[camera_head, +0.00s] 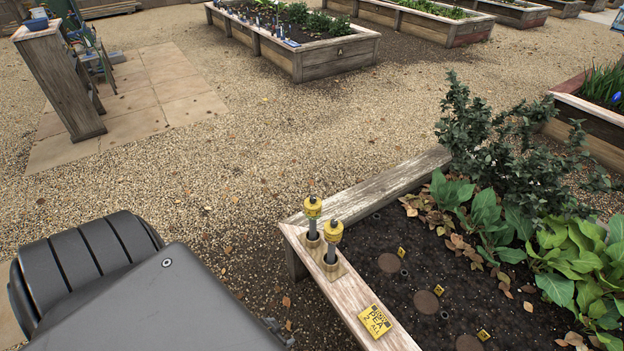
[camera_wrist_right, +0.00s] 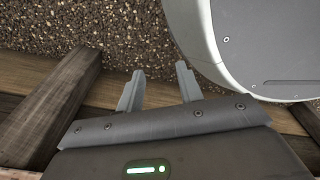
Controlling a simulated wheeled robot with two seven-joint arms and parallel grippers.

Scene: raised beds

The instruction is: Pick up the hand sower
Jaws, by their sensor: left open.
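Two yellow-topped tools with grey shafts stand upright in round holders on the near bed's wooden rim in the head view. They look alike: a far one (camera_head: 312,207) and a near one (camera_head: 333,232). Either may be the hand sower; I cannot tell which. My left arm fills the lower left. Only a small part of my left gripper (camera_head: 277,331) shows past it, left of the rim and apart from both tools; it is open. In the right wrist view my right gripper (camera_wrist_right: 160,70) is open and empty over gravel and wooden boards.
A yellow card (camera_head: 375,321) marked PEA lies on the rim of the near bed (camera_head: 385,187). The bed holds dark soil, round brown discs, small yellow markers and leafy plants. A wooden stand (camera_head: 60,85) is at the upper left. Open gravel lies beyond the bed.

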